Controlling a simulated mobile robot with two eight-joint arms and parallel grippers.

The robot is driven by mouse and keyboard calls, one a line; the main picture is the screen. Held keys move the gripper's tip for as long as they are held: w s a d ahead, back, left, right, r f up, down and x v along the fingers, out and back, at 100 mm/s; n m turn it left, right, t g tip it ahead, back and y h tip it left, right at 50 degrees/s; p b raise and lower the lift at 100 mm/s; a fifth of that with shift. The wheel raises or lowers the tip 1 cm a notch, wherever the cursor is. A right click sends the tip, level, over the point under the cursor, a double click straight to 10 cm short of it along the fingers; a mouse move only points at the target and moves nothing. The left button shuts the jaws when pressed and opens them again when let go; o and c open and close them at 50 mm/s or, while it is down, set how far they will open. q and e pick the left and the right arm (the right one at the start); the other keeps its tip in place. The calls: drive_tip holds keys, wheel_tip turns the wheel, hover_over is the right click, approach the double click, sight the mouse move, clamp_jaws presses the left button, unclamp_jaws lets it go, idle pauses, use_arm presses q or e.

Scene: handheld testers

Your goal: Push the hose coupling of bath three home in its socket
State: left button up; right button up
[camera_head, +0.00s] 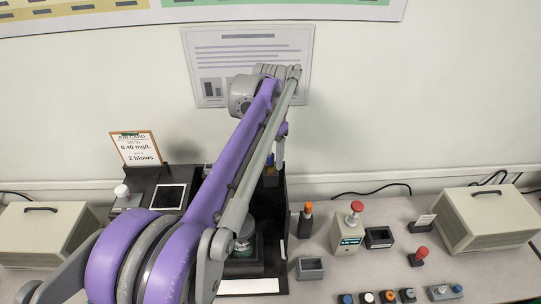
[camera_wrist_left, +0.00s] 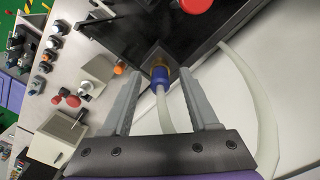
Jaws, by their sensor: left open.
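The hose coupling is blue (camera_wrist_left: 160,75) and sits at a brass-coloured socket (camera_wrist_left: 156,58) in a dark block in the left wrist view. A pale hose (camera_wrist_left: 165,112) runs from it back between my fingers. I cannot tell how deep the coupling sits. My left gripper (camera_wrist_left: 161,68) is open, with one finger on each side of the coupling and gaps visible. In the head view the left gripper (camera_head: 280,155) reaches down at the back of a black station (camera_head: 293,245), beside a small blue and brown part (camera_head: 270,165). My arm hides much of the station.
A job card (camera_head: 136,149) stands at left. A tester with a red knob (camera_head: 346,236), an orange-capped bottle (camera_head: 306,222) and a grey tray (camera_head: 310,268) stand right of the station. Beige cases stand at far left (camera_head: 42,232) and far right (camera_head: 485,222). A wall is behind.

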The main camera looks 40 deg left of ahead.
use_arm(q)
wheel_tip(320, 180, up, 11)
drive_tip(key=p, duration=0.1)
idle(0.3)
drive_tip(key=shift+f, duration=0.15)
drive_tip(key=s+d+f+t, duration=0.3)
drive_tip(key=s+d+f, duration=0.5)
drive_tip(key=f, duration=0.3)
drive_tip(key=s+d+f+t, duration=0.2)
drive_tip(key=s+d+f, duration=0.6)
drive_tip(key=f, duration=0.4)
drive_tip(key=shift+d+f+n+t, duration=0.3)
drive_tip(key=shift+d+t, duration=0.1)
drive_tip(key=shift+d, duration=0.45)
drive_tip(key=shift+w, duration=0.1)
drive_tip(key=shift+c, duration=0.9)
drive_tip(key=shift+a+r, duration=0.1)
